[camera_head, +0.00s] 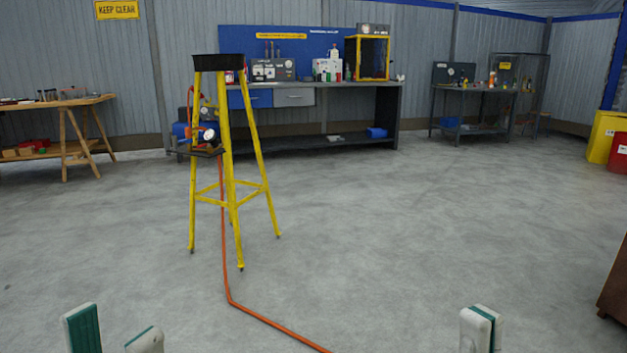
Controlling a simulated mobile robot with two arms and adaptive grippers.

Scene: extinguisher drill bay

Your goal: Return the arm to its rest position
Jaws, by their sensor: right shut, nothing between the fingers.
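My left gripper (114,334) is at the bottom left edge of the head view. Its two pale fingers with green pads stand apart, with only floor showing between them. My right gripper (482,329) is at the bottom edge, right of centre. Its fingers are together and nothing shows between them. Both grippers are low in the picture, apart from each other and from everything else. The rest of both arms is out of the picture.
A yellow stand (231,180) with a black top is ahead, left of centre. An orange hose (223,250) runs from it across the floor toward me. A wooden table (75,103), workbench (350,90) and brown object (615,285) stand around. The middle floor is clear.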

